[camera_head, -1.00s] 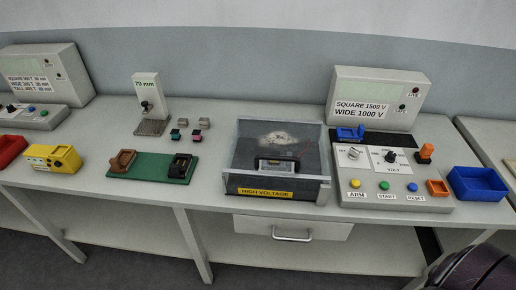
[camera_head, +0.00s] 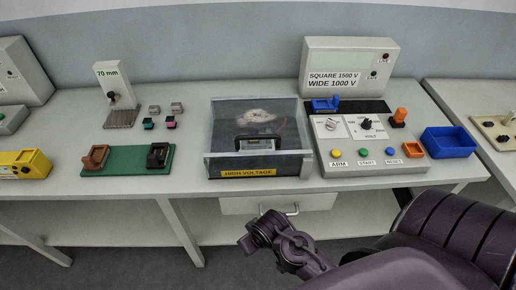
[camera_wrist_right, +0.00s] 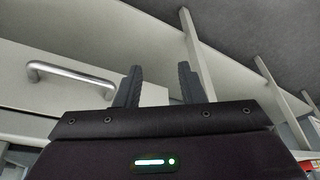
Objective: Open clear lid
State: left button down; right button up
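The clear lid (camera_head: 225,112) is a transparent cover over the grey high-voltage box (camera_head: 212,168) on the bench; it looks closed. A yellow HIGH VOLTAGE label is on the box front. My right arm comes in from the lower right in the head view, below and in front of the bench edge. In the right wrist view my right gripper (camera_wrist_right: 161,84) has its two fingers apart with nothing between them. It is clear of the lid. My left gripper is not in view.
A drawer with a metal handle (camera_head: 292,209) is under the box; the handle also shows in the right wrist view (camera_wrist_right: 72,74). A control panel (camera_head: 345,160) with buttons and a blue bin (camera_head: 449,143) stand right of the box. A green tray (camera_head: 127,163) lies left.

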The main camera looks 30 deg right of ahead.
jog(key=w+d+r+m+t, duration=0.2)
jog(key=w+r+m+t, duration=0.15)
jog(key=r, duration=0.55)
jog(key=m+t+h, duration=0.3)
jog(key=m+t, duration=0.6)
jog(key=m, duration=0.9)
send_near(260, 139)
jog(key=a+x, duration=0.1)
jog(key=x, duration=0.2)
jog(key=shift+g, duration=0.25)
jog(key=x, duration=0.2)
jog(key=p+x, duration=0.1)
jog(key=x, duration=0.2)
jog(key=d+p+x, duration=0.1)
jog(key=x, duration=0.2)
jog(key=shift+r, duration=0.2)
jog(key=shift+c, duration=0.5)
grip_shut()
